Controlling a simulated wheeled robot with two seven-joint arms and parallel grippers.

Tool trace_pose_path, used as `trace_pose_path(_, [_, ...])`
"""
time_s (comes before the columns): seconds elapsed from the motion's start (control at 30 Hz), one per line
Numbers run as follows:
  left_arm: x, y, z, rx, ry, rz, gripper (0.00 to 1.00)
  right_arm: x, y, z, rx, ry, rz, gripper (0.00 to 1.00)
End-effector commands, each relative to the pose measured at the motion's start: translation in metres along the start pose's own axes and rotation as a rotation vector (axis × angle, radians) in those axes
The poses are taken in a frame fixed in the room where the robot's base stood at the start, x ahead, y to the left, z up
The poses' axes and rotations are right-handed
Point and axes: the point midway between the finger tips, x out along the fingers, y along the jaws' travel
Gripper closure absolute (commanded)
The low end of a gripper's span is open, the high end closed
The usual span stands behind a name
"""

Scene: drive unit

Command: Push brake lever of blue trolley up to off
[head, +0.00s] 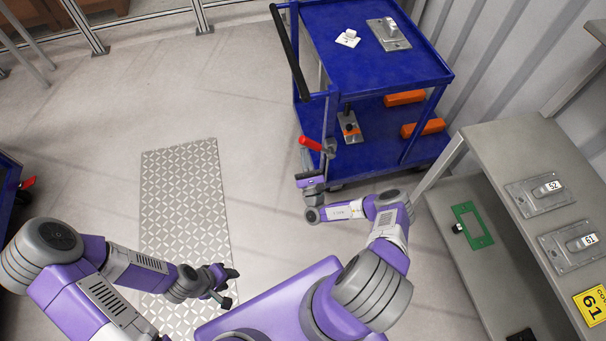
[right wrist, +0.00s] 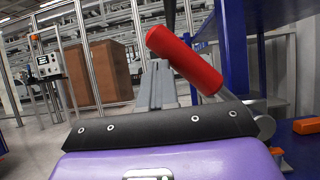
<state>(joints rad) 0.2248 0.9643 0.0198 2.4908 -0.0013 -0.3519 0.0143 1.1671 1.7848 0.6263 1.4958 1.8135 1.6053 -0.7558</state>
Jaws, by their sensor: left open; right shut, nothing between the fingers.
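The blue trolley (head: 375,68) stands at the upper middle of the head view. Its brake lever has a red grip (head: 311,143) and a grey pivot at the trolley's front left corner post. In the right wrist view the red grip (right wrist: 185,60) slants, its free end up and to the left, and its arm runs down right to the pivot. My right gripper (head: 306,160) is shut and empty, just below the grip in the head view. My left gripper (head: 229,287) is open, over the floor plate.
A grey bench (head: 510,140) with labelled parts stands right of the trolley, close to my right arm. The trolley's black push handle (head: 285,50) rises above the lever. A patterned plate (head: 180,200) lies on the floor. Another red-handled lever (head: 27,183) shows at far left.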

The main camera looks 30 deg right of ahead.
Motion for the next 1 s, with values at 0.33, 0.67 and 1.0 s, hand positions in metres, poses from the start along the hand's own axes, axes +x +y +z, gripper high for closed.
trace_pose_path(0.33, [-0.024, 0.009, 0.001, 0.0, 0.0, 0.0, 0.57, 0.012, -0.018, 0.021, -0.002, 0.001, 0.002, 1.0])
trace_pose_path(0.67, [-0.03, 0.011, 0.001, 0.0, 0.0, 0.0, 0.57, 0.015, -0.026, 0.026, -0.002, 0.002, 0.003, 1.0])
trace_pose_path(1.0, [-0.03, 0.011, 0.001, 0.0, 0.0, 0.0, 0.57, 0.015, -0.027, 0.026, -0.001, 0.002, 0.003, 1.0])
